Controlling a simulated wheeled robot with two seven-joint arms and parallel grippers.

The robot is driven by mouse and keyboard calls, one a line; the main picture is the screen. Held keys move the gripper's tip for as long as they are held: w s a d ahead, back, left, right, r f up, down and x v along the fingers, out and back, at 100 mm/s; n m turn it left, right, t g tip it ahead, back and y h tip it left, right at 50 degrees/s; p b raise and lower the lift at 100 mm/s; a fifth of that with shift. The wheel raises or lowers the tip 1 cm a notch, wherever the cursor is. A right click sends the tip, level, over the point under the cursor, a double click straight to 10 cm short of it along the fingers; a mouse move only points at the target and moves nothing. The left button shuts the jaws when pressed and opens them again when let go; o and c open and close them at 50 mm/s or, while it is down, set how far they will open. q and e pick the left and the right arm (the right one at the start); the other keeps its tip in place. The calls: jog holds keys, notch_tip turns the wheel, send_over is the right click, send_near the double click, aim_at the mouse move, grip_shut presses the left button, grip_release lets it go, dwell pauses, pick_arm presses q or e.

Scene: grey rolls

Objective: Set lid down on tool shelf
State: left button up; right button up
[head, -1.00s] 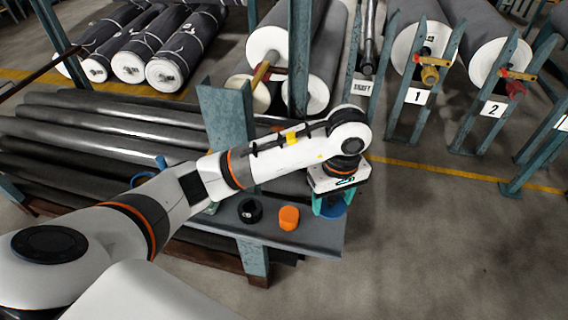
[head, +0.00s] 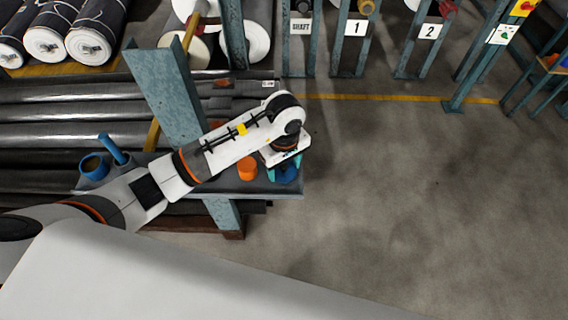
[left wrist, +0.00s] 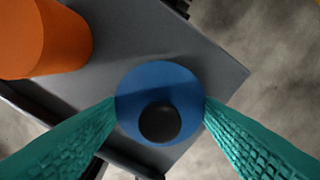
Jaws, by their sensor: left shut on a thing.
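The lid (head: 287,177) is a round blue disc. In the left wrist view the blue lid (left wrist: 158,82) has a black round knob on top. My left gripper (head: 284,170) has its teal fingers shut on opposite sides of the lid, and the fingers also show in the left wrist view (left wrist: 160,112). The lid is over the right end of the grey tool shelf (left wrist: 190,45). I cannot tell whether it touches the surface. The shelf also shows in the head view (head: 222,187), partly hidden by my left arm. My right gripper is not in view.
An orange cylinder (head: 247,168) stands on the shelf just left of the lid. It also shows close by in the left wrist view (left wrist: 40,38). A blue cup (head: 93,166) and a blue rod (head: 113,149) are farther left. Open floor (head: 400,200) lies to the right.

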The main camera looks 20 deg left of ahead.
pick_arm(q)
jog(key=shift+f, duration=0.15)
jog(key=o, duration=1)
jog(key=shift+r, duration=0.3)
notch_tip(320, 180, up, 12)
jog(key=shift+f+b, duration=0.1)
jog(key=shift+b, duration=0.6)
